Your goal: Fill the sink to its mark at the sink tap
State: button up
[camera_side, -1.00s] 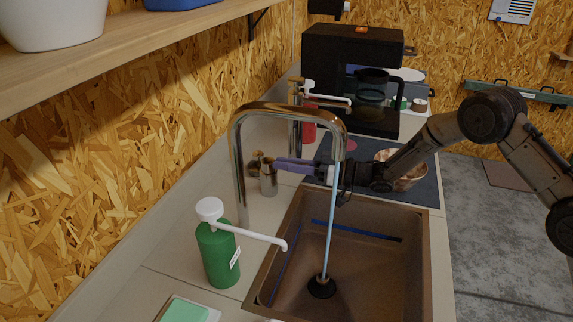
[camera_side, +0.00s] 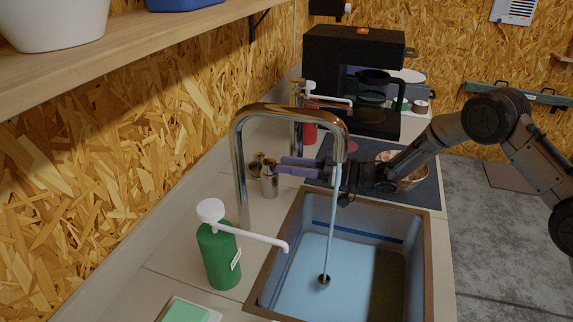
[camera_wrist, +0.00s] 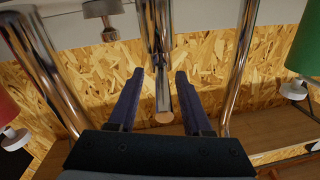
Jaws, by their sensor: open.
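The chrome tap (camera_side: 238,165) arches over the sink (camera_side: 262,290), and a pale blue stream (camera_side: 331,230) runs from its spout into the basin. Light blue water (camera_side: 310,275) covers the basin floor. A dark blue mark line (camera_side: 350,231) runs along the back wall, and the water surface looks a little below it. My gripper (camera_side: 280,165) is behind the spout beside a short metal cylinder (camera_side: 269,182), seemingly the tap's handle. In the wrist view my gripper (camera_wrist: 159,73) is open, with a metal rod (camera_wrist: 162,92) between its fingers. I cannot tell whether they touch it.
A green soap bottle (camera_side: 217,255) with a long white nozzle stands left of the sink. A green sponge (camera_side: 186,312) lies in front. A copper pan (camera_side: 412,179) is behind my wrist on a dark mat (camera_side: 428,192). A black coffee machine (camera_side: 345,50) stands farther back.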

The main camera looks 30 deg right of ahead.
jog(key=v, duration=1.1)
jog(key=shift+r, duration=0.1)
jog(key=shift+c, duration=0.3)
jog(key=shift+s+a+r, duration=0.1)
jog(key=shift+s+a, duration=0.05)
jog(key=c, duration=0.5)
jog(key=shift+s+a+r+n, duration=0.15)
jog(key=shift+a+n, duration=0.1)
jog(key=shift+n, duration=0.25)
jog(key=shift+c, duration=1.1)
jog(key=s+n, duration=0.1)
jog(key=n, duration=0.1)
jog(key=s+a+r+n+t+h, duration=0.1)
jog(key=s+a+n, duration=0.1)
jog(key=n, duration=0.1)
jog(key=shift+a+r+n+t, duration=0.15)
jog(key=shift+r+n+t, duration=0.15)
jog(key=shift+r, duration=0.05)
grip_shut()
jog(key=s+a+n+t+h, duration=0.1)
jog(key=s+n+h, duration=0.2)
jog(key=s+n, duration=0.4)
jog(key=w+a+f+n, duration=0.1)
jog(key=w+a, duration=0.2)
jog(key=w, duration=0.9)
jog(key=shift+w+a+f, duration=0.15)
jog(key=shift+w+f, duration=0.1)
jog(key=shift+f, duration=0.15)
